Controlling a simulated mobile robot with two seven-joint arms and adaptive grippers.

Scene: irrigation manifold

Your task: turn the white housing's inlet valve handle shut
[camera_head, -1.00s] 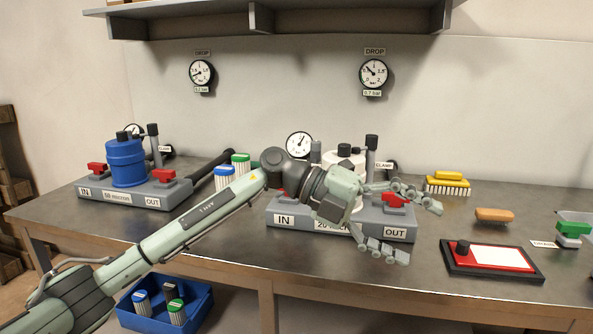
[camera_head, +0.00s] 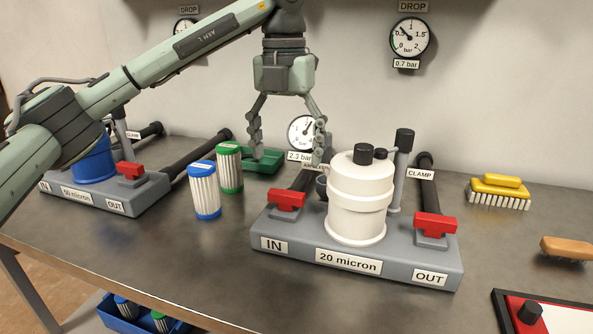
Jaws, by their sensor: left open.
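The white housing (camera_head: 358,200) stands on a grey base (camera_head: 310,237) labelled IN, 20 micron and OUT. Its inlet valve has a red handle (camera_head: 287,198) at the left, above the IN label (camera_head: 274,244). The outlet's red handle (camera_head: 435,225) is at the right, above OUT. My left gripper (camera_head: 288,158) points downward with its fingers spread, empty. In the picture it is just above the inlet handle, apart from it, and it partly overlaps the gauge behind. My right gripper does not show.
A blue housing (camera_head: 95,163) on its own base stands at the left. Blue-capped (camera_head: 205,190) and green-capped (camera_head: 229,168) cartridges stand left of the white housing. A green tray (camera_head: 262,161) lies behind. A yellow brush (camera_head: 499,190) is at the right.

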